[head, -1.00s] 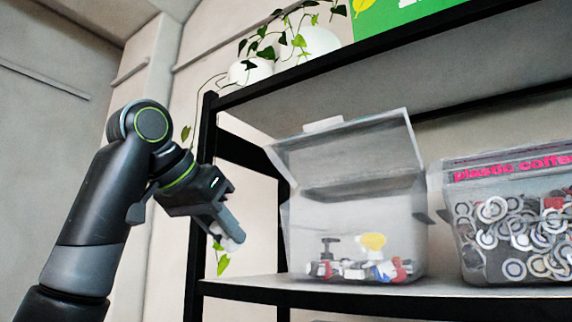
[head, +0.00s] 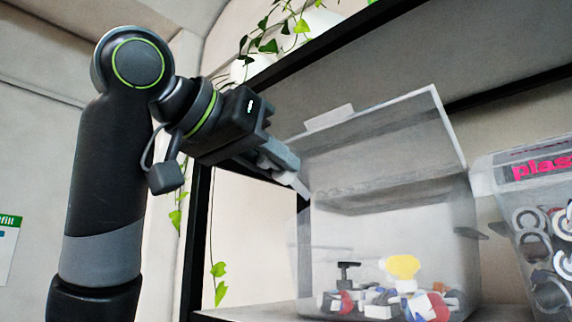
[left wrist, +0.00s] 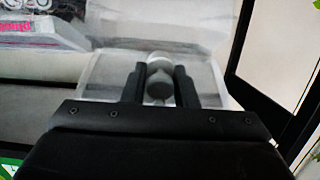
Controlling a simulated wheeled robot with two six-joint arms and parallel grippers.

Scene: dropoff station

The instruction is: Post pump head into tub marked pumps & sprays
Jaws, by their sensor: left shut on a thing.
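My left gripper (head: 288,170) is shut on the pump head, which shows in the left wrist view as a pale and grey rounded piece (left wrist: 158,82) between the two dark fingers. In the head view the pump head is mostly hidden by the fingers. The gripper is at the upper left edge of a clear tub (head: 335,235) with its lid raised, close to the rim; I cannot tell whether they touch. Several pump and spray parts (head: 403,267) lie in the tub, with yellow, red, white and black pieces. I see no readable marking on this tub. My right gripper is not in view.
The tub stands on a black-framed shelf (head: 260,312). A second tub (head: 512,215) with a pink label, partly cut off, holds ring-shaped parts at the right. The upper shelf edge (head: 330,55) runs above both. A trailing plant (head: 268,45) hangs at the left.

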